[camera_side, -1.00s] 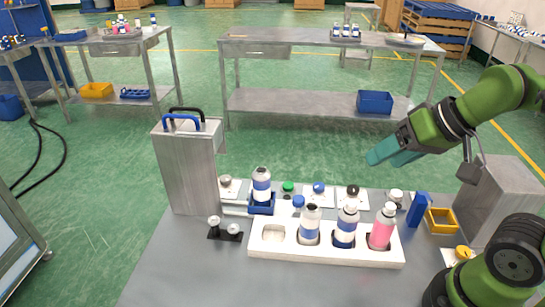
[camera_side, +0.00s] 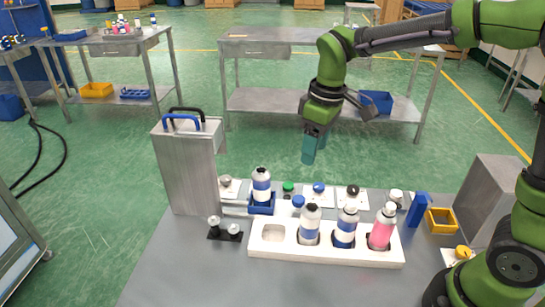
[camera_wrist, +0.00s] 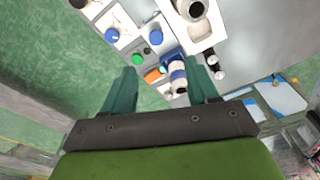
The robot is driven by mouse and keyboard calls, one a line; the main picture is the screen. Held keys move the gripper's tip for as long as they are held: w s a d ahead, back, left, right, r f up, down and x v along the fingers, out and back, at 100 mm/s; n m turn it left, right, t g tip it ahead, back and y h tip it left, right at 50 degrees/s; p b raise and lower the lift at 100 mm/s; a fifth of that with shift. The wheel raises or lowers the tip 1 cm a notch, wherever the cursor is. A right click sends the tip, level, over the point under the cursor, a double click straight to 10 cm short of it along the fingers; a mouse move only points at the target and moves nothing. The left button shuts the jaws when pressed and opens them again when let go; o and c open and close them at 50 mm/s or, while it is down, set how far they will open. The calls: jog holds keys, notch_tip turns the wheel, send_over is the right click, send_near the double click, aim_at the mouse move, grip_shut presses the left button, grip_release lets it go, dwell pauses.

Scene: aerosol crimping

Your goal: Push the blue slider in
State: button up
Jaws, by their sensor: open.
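The blue slider (camera_side: 261,207) is a small blue tray next to the metal box's base, with a silver rod beside it. A silver bottle with a blue and white label (camera_side: 261,186) stands upright in it. In the wrist view the slider (camera_wrist: 168,61) is partly hidden by this bottle (camera_wrist: 178,78). My gripper (camera_side: 314,153) is up in the air, right of and above the slider, touching nothing. In the wrist view its teal fingers (camera_wrist: 160,95) are apart and empty, with the bottle beyond them.
A tall metal box (camera_side: 187,172) with a blue and a black handle stands left of the slider. A white rack (camera_side: 330,254) with several bottles lies in front. Blue, green and black caps sit on pads behind. A black stand (camera_side: 224,235) is front left.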

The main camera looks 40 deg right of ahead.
aim_at(300, 198)
jog(key=w+f+n, duration=0.1)
jog(key=f, duration=0.4)
jog(key=w+f+n, duration=0.1)
jog(key=f+n, duration=0.1)
jog(key=f, duration=0.3)
jog(key=w+f+n+g, duration=0.1)
jog(key=f, duration=0.5)
jog(key=shift+a+n+h, duration=0.15)
jog(key=shift+n+h, duration=0.15)
grip_shut()
